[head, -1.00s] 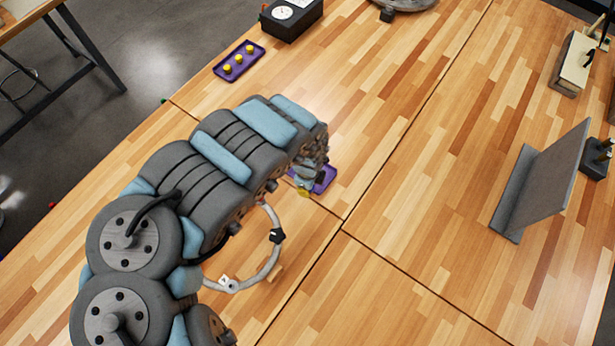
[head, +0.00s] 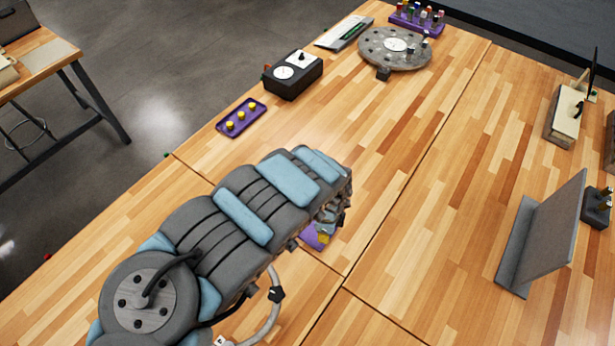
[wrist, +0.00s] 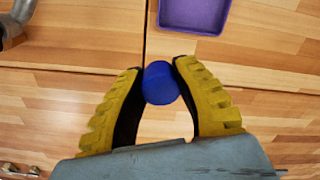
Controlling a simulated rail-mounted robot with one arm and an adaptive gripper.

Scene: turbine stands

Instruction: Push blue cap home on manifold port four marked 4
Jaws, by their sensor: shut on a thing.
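My gripper (wrist: 158,85) is shut on a blue cap (wrist: 160,83), held between its two yellow ribbed fingers in the wrist view. The wood table shows below it. In the head view the gripper (head: 323,238) is partly hidden behind my arm, beside a purple tray, and the cap cannot be made out. A grey ring pipe (head: 268,312), likely the manifold, curves at the bottom of the head view, mostly hidden by my arm. A grey pipe piece (wrist: 14,28) shows at the wrist view's upper left. I cannot see a port marked 4.
The purple tray (wrist: 195,22) lies just past the fingers and looks empty in the wrist view. A purple tray with yellow pieces (head: 240,118), a black gauge box (head: 293,74) and a round metal disc (head: 394,60) stand farther back. A grey angled plate (head: 548,235) stands right. The table middle is clear.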

